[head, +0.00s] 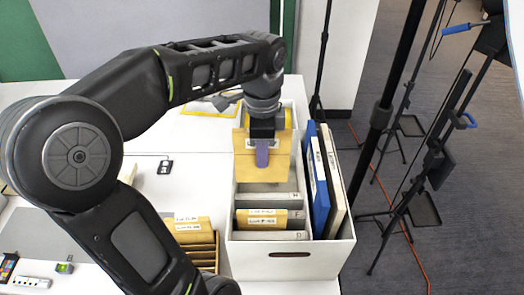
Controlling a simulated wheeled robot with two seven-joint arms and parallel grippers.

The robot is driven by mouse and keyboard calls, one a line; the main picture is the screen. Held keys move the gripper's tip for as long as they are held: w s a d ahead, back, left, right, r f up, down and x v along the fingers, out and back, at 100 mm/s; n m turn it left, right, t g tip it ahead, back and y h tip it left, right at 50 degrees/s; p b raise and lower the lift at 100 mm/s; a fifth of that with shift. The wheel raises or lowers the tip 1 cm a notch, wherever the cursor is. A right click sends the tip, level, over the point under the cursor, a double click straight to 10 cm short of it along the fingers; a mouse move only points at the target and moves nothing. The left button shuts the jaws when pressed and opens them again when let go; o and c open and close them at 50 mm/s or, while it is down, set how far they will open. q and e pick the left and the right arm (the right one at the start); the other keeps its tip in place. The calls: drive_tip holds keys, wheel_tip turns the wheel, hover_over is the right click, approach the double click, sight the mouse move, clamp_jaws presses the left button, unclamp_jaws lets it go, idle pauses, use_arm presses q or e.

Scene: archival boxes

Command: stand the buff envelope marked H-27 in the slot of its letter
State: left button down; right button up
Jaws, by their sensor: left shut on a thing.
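My left gripper (262,152) points down and is shut on a buff envelope (279,168). The envelope hangs upright over the middle to back part of a white archival box (245,262). Any H-27 mark on it cannot be read here. Whether its bottom edge is inside the box or above the slots cannot be told. Grey dividers with small letter tabs stand in the box, one at the front (262,236) and one farther back (270,201). The letters are too small to read surely. Buff envelopes (262,221) stand between them. My right gripper is not in view.
A blue binder (316,190) and a pale binder (333,175) stand along the box's right side. A wooden rack (207,258) with labelled buff envelopes (192,236) stands left of the box. Black stands rise from the floor at right. My left arm covers much of the table.

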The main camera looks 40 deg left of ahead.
sight(262, 180)
use_arm(q)
wheel_tip(262, 180, down, 16)
drive_tip(key=b, duration=1.1)
drive_tip(key=shift+r+b, duration=0.2)
drive_tip(key=shift+b, duration=0.15)
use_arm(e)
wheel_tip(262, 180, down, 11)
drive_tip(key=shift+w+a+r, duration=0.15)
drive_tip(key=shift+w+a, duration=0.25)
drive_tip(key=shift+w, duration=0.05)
use_arm(q)
drive_tip(key=shift+r, duration=0.1)
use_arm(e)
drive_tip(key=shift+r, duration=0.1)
use_arm(q)
drive_tip(key=c, duration=1.3)
unclamp_jaws()
wheel_tip(262, 180, up, 8)
drive_tip(key=shift+f, duration=0.15)
